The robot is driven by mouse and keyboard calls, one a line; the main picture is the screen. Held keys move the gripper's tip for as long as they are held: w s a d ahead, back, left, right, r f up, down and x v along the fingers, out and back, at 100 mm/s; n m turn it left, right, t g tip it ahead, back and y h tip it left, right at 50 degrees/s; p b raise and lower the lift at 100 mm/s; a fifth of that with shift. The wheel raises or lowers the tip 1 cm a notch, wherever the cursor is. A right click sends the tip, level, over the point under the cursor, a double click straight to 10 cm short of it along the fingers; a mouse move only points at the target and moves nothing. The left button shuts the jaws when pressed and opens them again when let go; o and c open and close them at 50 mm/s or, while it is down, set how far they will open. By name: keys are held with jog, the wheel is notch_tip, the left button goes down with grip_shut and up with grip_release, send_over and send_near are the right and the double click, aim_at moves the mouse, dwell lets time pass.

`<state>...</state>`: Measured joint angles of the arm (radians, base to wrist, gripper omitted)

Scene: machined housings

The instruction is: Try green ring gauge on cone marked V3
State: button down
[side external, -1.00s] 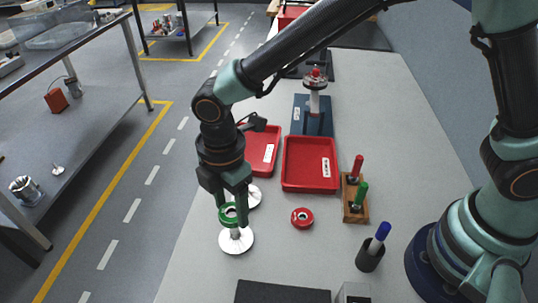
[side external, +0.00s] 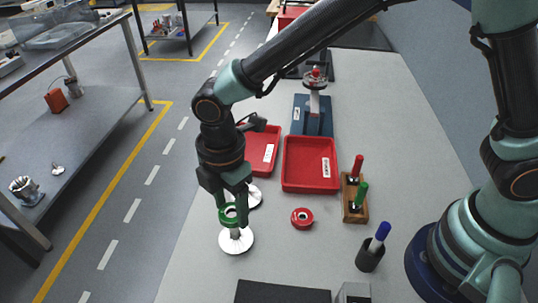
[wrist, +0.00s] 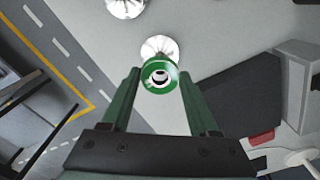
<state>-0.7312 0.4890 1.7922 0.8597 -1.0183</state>
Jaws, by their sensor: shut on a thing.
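The green ring gauge (side external: 229,214) is between the fingertips of my gripper (side external: 233,208), which is shut on it. In the wrist view the ring (wrist: 160,75) sits between the two green fingers (wrist: 158,88), with a cone top showing in its hole. A cone on a white round base (side external: 236,241) stands right below the ring; whether the ring touches it I cannot tell. A second white-based cone (side external: 255,196) stands just behind, partly hidden by my gripper; it also shows in the wrist view (wrist: 125,8). No V3 marking is readable.
A red ring (side external: 302,218) lies to the right on the bench. Two red trays (side external: 311,188) stand behind. A wooden block (side external: 355,212) holds red and green handled gauges. A black cup (side external: 370,256) holds a blue-topped pen. A dark pad (side external: 282,292) lies at the front.

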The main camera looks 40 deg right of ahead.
jog(key=shift+f, duration=0.8)
jog(key=shift+r, duration=0.1)
dwell(2.3)
jog(key=shift+r, duration=1.85)
jog(key=shift+f, duration=1.1)
jog(key=shift+f, duration=0.85)
dwell(1.0)
